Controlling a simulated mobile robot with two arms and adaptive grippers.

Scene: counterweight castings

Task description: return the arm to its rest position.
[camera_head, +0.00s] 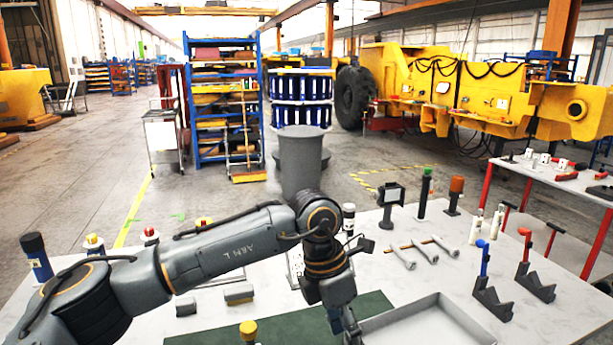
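My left arm reaches in from the lower left, rises to a bent joint and points down over the table. My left gripper (349,332) hangs at its end, by the left edge of the grey tray and over the dark green mat (375,305). Its fingertips run to the bottom edge of the picture, so whether it is open or shut does not show. I see nothing clearly held in it. My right arm and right gripper are not in view.
The white table (400,277) carries an empty-looking grey tray (425,325), wrenches (427,253), dark notched stands (492,300), small grey blocks (238,293), a yellow-capped item (248,330) and upright bottles. A grey cylinder (302,160) stands behind. A red-legged table (570,185) is at the right.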

